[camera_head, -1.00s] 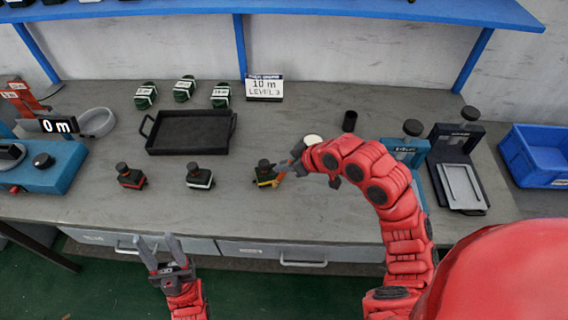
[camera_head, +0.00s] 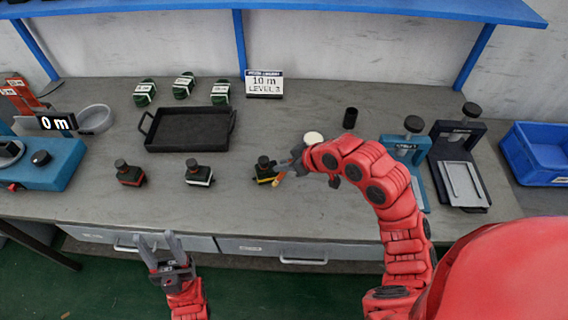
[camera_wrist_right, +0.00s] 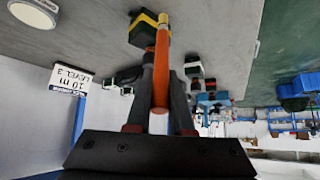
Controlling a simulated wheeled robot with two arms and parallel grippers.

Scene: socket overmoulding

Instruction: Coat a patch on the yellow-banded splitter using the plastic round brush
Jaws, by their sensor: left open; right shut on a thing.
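The yellow-banded splitter (camera_head: 264,169) is a small black block with a knob, upright on the grey bench. My right gripper (camera_head: 293,164) is just right of it, shut on the round brush (camera_head: 279,179), whose orange handle shows. In the right wrist view the brush (camera_wrist_right: 161,72) points away from the fingers, its pale tip overlapping the edge of the splitter (camera_wrist_right: 142,29). I cannot tell whether the tip touches it, and no coated patch is discernible. My left gripper (camera_head: 158,243) is open and empty in front of the bench.
White-banded (camera_head: 199,175) and red-banded (camera_head: 129,174) splitters stand to the left. Behind are a black tray (camera_head: 190,147), a round pale-topped pot (camera_head: 313,138) and a black cylinder (camera_head: 350,118). Blue (camera_head: 411,160) and dark (camera_head: 458,157) fixtures and a blue bin (camera_head: 540,153) are right.

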